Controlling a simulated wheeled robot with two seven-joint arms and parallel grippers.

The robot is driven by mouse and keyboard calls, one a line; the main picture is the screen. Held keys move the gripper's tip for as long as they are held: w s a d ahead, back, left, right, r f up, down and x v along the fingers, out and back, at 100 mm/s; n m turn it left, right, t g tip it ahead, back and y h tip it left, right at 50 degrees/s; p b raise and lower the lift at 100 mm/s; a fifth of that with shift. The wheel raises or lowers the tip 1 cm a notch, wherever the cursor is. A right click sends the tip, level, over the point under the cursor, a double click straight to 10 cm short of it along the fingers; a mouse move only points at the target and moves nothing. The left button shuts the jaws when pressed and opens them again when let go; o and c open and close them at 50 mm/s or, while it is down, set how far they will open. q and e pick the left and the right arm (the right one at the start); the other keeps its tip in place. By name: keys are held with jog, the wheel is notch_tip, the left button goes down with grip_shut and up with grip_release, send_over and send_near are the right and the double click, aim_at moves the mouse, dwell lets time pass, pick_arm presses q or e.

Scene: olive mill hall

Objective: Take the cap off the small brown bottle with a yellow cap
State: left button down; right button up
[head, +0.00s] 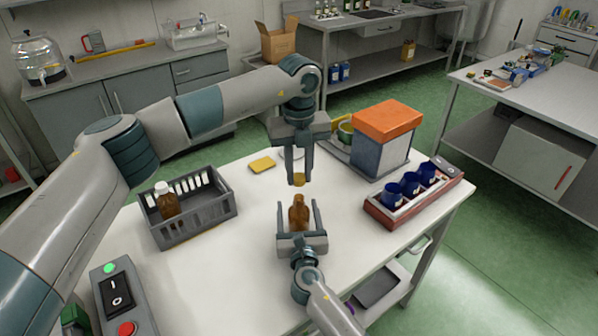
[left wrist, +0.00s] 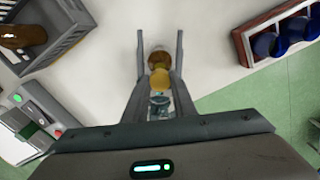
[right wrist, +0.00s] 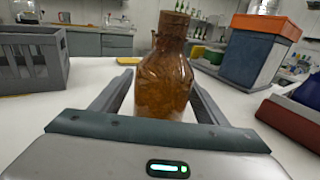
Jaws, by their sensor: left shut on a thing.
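The small brown bottle (head: 299,213) stands upright on the white table; in the right wrist view its bare brown neck (right wrist: 172,22) shows no cap. The yellow cap (head: 299,180) is in my left gripper (head: 298,178), which points down and is shut on it just above the bottle, with a small gap between them. In the left wrist view the cap (left wrist: 159,79) sits between the fingers, with the bottle (left wrist: 159,59) beyond. My right gripper (head: 298,222) is open, its fingers on either side of the bottle with gaps visible.
A grey crate (head: 205,215) with a white-capped brown bottle (head: 167,200) stands left. A red tray (head: 400,222) with blue cups is right. An orange-lidded box (head: 384,125) and a yellow sponge (head: 262,165) are behind. A switch box (head: 120,300) is at the front left.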

aim_at(300, 229)
jog(key=shift+s, duration=0.15)
pick_arm(q)
jog(key=shift+f+b, duration=0.45)
jog(key=shift+b, duration=0.05)
pick_arm(e)
jog(key=s, duration=0.7)
jog(key=s+d, duration=0.1)
jog(key=s, duration=0.3)
jog(key=shift+s+d, duration=0.1)
jog(key=shift+s, duration=0.25)
pick_arm(q)
jog(key=shift+s+f, duration=0.1)
